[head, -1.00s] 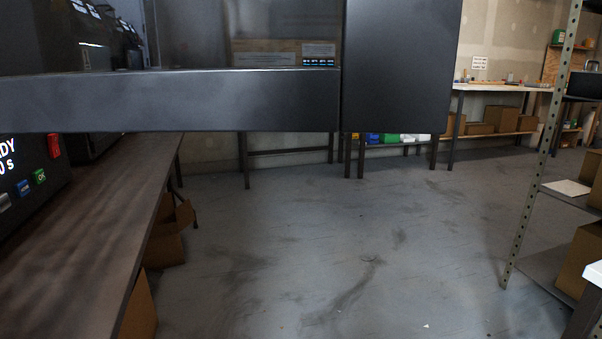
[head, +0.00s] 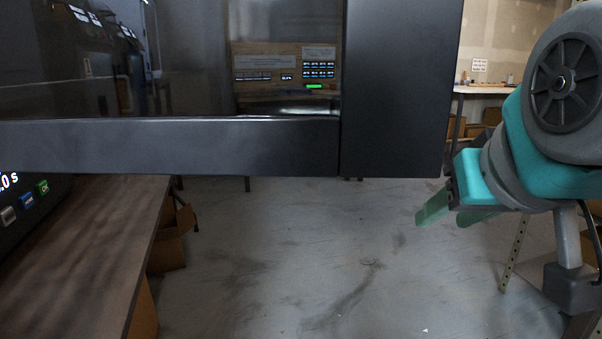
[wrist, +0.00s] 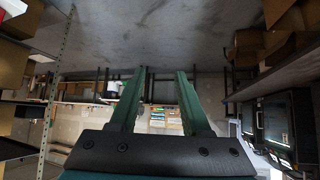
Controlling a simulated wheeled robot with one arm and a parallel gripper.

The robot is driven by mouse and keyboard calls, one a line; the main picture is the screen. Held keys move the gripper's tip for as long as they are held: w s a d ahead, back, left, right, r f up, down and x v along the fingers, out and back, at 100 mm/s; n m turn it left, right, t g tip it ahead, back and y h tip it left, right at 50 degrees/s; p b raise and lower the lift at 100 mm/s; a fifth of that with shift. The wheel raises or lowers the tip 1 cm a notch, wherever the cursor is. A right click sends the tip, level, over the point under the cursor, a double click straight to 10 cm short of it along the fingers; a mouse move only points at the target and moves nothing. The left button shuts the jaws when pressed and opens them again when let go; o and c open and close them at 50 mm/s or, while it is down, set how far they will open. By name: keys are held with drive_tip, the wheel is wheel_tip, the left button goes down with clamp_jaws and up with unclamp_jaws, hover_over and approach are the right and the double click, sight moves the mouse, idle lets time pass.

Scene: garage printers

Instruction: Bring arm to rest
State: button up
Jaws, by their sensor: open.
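My gripper (head: 442,220) shows at the right of the head view, on the teal and grey arm. Its two green fingers stand apart, pointing down and left, with nothing between them. In the wrist view my gripper (wrist: 160,74) also shows both fingers spread and empty. The fingers hang over open floor, to the right of a large dark glossy panel (head: 396,90) and apart from the workbench.
The dark panel fills the upper left of the head view close by. A wooden workbench (head: 95,235) with a machine with buttons runs along the left. Cardboard boxes (head: 172,245) stand under it. A metal shelf post (head: 514,255) is at right. The middle floor (head: 300,270) is clear.

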wheel_tip(320, 180, down, 19)
drive_tip(key=s+g+p, duration=0.1)
drive_tip(key=s+g, duration=0.1)
drive_tip(key=g, duration=0.4)
drive_tip(key=s+a+f+g+p, duration=0.1)
drive_tip(key=s+f+g, duration=0.4)
drive_tip(key=s+f, duration=0.5)
wheel_tip(320, 180, down, 3)
drive_tip(key=shift+s+f+n, duration=0.1)
drive_tip(key=shift+s+n, duration=0.1)
drive_tip(key=shift+n, duration=0.1)
drive_tip(key=shift+a, duration=0.2)
